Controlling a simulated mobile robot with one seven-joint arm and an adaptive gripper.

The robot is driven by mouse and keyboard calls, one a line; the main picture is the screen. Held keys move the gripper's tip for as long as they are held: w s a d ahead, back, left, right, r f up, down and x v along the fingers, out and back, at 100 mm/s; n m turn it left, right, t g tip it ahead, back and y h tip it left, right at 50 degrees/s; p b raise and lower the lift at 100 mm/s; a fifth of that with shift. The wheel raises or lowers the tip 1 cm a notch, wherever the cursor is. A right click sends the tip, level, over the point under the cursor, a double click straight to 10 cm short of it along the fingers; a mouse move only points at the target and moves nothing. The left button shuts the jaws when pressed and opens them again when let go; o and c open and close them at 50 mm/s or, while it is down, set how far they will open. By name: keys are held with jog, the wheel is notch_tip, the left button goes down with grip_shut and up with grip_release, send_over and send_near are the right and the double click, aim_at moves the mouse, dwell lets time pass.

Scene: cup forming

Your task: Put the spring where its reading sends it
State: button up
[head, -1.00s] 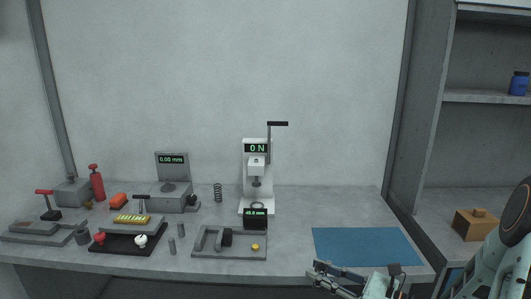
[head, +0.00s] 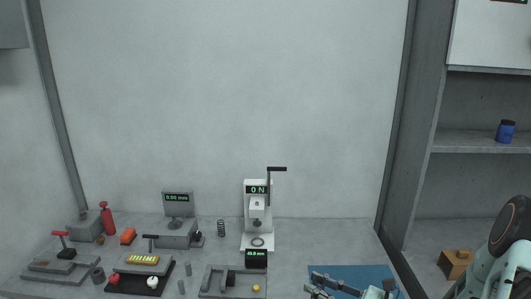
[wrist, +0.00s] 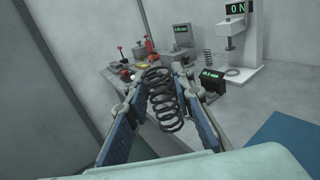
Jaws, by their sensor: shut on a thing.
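My gripper (head: 314,281) is shut on a dark coil spring (wrist: 163,100), which lies between the two fingers in the wrist view. The spring in the grip cannot be made out in the head view. A second dark spring (head: 221,228) stands upright on the bench at the back, left of the white press. The press (head: 250,214) has a lever and a display reading 0 N; a ring lies at its base. A grey gauge (head: 178,212) displays 0.00 mm. A small black display (head: 256,259) in front of the press shows a mm value too small to read surely.
A blue mat (head: 375,274) lies at the bench's right, behind my gripper. Shelves at right hold a blue jar (head: 506,131) and wooden box (head: 455,264).

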jog(key=shift+r+p, duration=0.55)
jog(key=shift+r, duration=0.2)
jog(key=shift+w+a+r+m+t+h, duration=0.1)
jog(key=shift+a+r+m+t+h, duration=0.1)
jog(key=shift+m+t+h, duration=0.3)
jog(key=shift+w+a+r+m+t+h, duration=0.15)
jog(key=shift+m+t+h, duration=0.25)
jog(key=shift+t, duration=0.2)
jog(key=shift+f+m+t+h, duration=0.1)
jog(key=shift+m+t+h, duration=0.7)
jog(key=shift+h, duration=0.2)
jog(key=shift+s+d+f+m+t+h, duration=0.15)
jog(key=shift+d+f+m+t+h, duration=0.05)
jog(key=shift+m+t+h, duration=0.25)
jog(key=shift+s+d+f+m+t+h, duration=0.15)
jog(key=shift+m+t+h, duration=0.15)
jog(key=shift+h, duration=0.25)
